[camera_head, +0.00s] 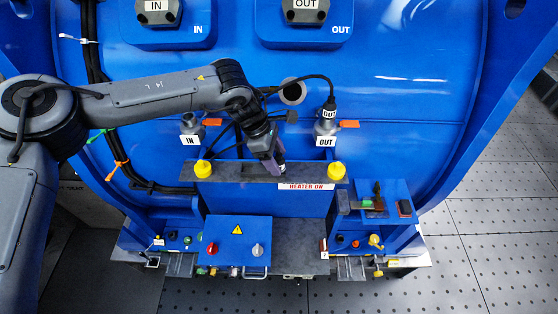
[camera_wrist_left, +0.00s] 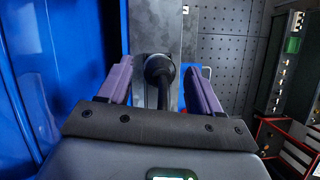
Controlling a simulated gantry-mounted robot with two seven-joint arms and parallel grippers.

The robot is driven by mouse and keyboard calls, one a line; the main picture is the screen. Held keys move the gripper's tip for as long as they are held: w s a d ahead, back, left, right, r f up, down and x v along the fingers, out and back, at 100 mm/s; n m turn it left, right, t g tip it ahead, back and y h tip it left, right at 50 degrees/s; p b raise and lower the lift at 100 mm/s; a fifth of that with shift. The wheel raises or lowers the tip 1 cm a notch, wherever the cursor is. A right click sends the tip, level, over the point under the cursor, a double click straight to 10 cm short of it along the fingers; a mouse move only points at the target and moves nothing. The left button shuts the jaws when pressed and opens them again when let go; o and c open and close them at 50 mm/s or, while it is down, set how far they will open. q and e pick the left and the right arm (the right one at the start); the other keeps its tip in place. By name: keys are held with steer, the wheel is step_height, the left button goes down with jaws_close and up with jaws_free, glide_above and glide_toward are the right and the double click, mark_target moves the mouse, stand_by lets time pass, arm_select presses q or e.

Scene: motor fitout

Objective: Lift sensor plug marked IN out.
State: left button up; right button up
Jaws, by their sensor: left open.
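The IN fitting (camera_head: 190,123), with its IN tag (camera_head: 189,140), stands at left centre with no plug visible on it. The plug marked OUT (camera_head: 329,110) sits upright on the OUT fitting (camera_head: 325,128). My left gripper (camera_head: 275,160) points down over the dark grey bar (camera_head: 240,173) between the two fittings. In the left wrist view, its purple fingers stand open on either side of a black plug with a cable (camera_wrist_left: 159,68), over the grey bar. Any marking on this plug is hidden, and I cannot tell whether the fingers touch it. My right gripper is not in view.
Yellow caps (camera_head: 203,168) (camera_head: 337,171) stand on the bar's ends. Orange levers (camera_head: 211,122) (camera_head: 349,124) stick out beside the fittings. A blue control box (camera_head: 237,245) and a blue tool stand (camera_head: 372,205) are in front. Dark cables run down the left. Open floor lies right.

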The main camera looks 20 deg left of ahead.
arm_select(q)
steer(key=shift+f, duration=0.25)
steer(key=shift+c, duration=0.4)
steer(key=c, duration=1.1)
steer(key=shift+o, duration=0.2)
steer(key=shift+r, duration=0.2)
steer(key=shift+r, duration=0.25)
step_height(320, 180, up, 3)
steer(key=shift+w+d+b, duration=0.1)
steer(key=shift+b, duration=0.6)
steer(key=s+d+r+b, duration=0.2)
steer(key=d+r, duration=0.5)
steer(key=d, duration=0.4)
steer(key=shift+s+d+b, duration=0.15)
steer(key=shift+s+b, duration=0.15)
steer(key=shift+s, duration=0.2)
